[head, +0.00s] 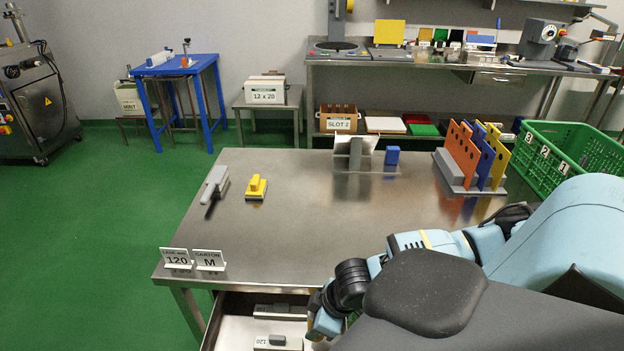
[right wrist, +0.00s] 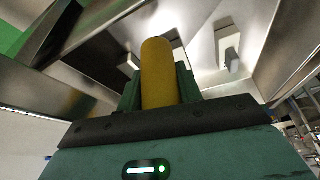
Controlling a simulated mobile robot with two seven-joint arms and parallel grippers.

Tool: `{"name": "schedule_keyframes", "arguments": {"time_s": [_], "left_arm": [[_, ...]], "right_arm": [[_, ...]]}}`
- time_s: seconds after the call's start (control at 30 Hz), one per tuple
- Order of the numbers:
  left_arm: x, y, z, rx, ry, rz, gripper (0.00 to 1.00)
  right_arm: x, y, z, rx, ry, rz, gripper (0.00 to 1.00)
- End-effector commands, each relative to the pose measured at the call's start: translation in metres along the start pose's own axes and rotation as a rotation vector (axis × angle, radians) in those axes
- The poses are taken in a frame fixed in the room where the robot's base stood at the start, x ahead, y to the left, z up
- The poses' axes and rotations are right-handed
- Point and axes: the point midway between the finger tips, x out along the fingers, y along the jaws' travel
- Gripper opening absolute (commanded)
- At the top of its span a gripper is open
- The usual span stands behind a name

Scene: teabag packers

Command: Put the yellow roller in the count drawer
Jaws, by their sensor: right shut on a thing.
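The yellow roller (right wrist: 158,70) is held upright in the picture between the green fingers of my right gripper (right wrist: 158,88), which is shut on it. An open drawer (head: 229,323) juts out under the front edge of the table and holds labelled plates. Its metal wall (right wrist: 285,62) and floor also show in the right wrist view, behind the roller. In the head view my right arm reaches down to the drawer's right side, and its fingers and the roller are hidden. I cannot tell whether the roller touches the drawer. My left gripper is not in view.
White plates with grey grips (head: 277,340) lie in the drawer. On the table (head: 310,225) are a yellow block (head: 256,187), a grey tool (head: 215,186), sign cards (head: 209,260), a coloured rack (head: 470,157) and a green crate (head: 570,150). The table's middle is clear.

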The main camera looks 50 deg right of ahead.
Motion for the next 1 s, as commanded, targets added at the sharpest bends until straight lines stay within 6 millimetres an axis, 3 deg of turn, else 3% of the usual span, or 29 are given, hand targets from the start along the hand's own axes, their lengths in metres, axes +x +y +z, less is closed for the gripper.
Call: {"name": "schedule_keyframes", "arguments": {"time_s": [0.23, 0.5, 0.87, 0.9, 1.0], "left_arm": [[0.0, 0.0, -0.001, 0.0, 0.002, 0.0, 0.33], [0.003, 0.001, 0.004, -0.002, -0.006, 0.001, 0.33], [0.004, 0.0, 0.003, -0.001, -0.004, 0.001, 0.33], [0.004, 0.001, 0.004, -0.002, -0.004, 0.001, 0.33], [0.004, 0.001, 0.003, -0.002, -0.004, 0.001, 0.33]], "right_arm": [[0.005, 0.0, 0.002, 0.0, 0.001, 0.001, 0.07], [0.035, 0.0, 0.014, 0.0, 0.0, 0.001, 0.07], [0.038, 0.0, 0.015, -0.001, 0.002, 0.001, 0.07], [0.038, 0.0, 0.015, -0.001, 0.001, 0.001, 0.37], [0.038, 0.0, 0.015, -0.001, 0.001, 0.002, 0.5]]}}
